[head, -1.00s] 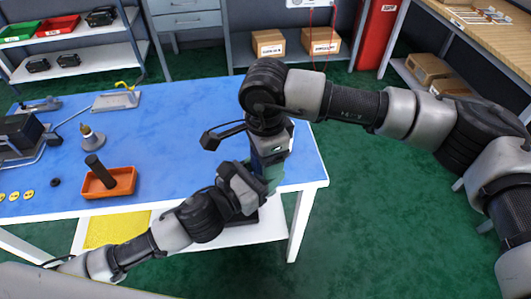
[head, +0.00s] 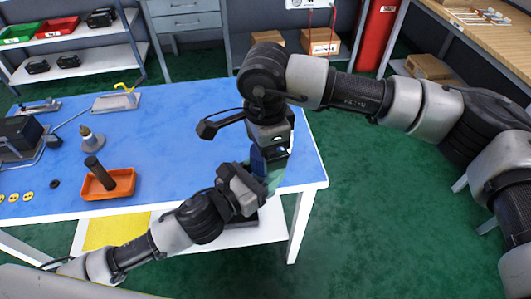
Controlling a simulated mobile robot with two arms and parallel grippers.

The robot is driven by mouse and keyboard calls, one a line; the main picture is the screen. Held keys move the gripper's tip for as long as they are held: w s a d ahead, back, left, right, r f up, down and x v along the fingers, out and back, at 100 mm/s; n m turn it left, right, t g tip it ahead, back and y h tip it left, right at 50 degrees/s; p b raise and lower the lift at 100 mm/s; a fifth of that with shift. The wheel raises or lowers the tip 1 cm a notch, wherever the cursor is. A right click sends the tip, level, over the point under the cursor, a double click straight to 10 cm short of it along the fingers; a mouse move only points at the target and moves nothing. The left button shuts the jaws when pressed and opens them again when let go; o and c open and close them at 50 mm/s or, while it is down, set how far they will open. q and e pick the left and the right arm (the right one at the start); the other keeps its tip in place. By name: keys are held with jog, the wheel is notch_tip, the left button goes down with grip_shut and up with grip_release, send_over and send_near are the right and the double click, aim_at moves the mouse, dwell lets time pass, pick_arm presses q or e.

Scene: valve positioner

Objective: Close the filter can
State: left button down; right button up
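A small teal-green body (head: 273,178), which looks like the filter can, shows only in part near the table's front right corner. My grippers and wrists hide most of it, so I cannot tell whether a lid is on it. My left gripper (head: 257,180) reaches it from the lower left; its fingers are mostly hidden. My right gripper (head: 271,152) points down just above it, with dark blue surfaces between the two grippers. I cannot tell whether either gripper is open or shut.
The blue-topped table (head: 190,140) is clear in its middle. An orange tray (head: 122,186) with a dark cylinder (head: 99,172), a cone-shaped bottle (head: 91,140), several yellow discs (head: 14,197) and a black ring (head: 54,184) are at left. Shelves stand behind.

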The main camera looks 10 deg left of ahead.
jog(key=shift+r, duration=0.9)
jog(key=shift+c, duration=0.4)
jog(key=n, duration=0.1)
jog(key=r+n, duration=0.1)
jog(key=shift+r+n, duration=0.25)
jog(key=shift+n, duration=0.05)
notch_tip(320, 180, up, 2)
jog(key=n, duration=0.4)
jog(key=shift+f, duration=4.05)
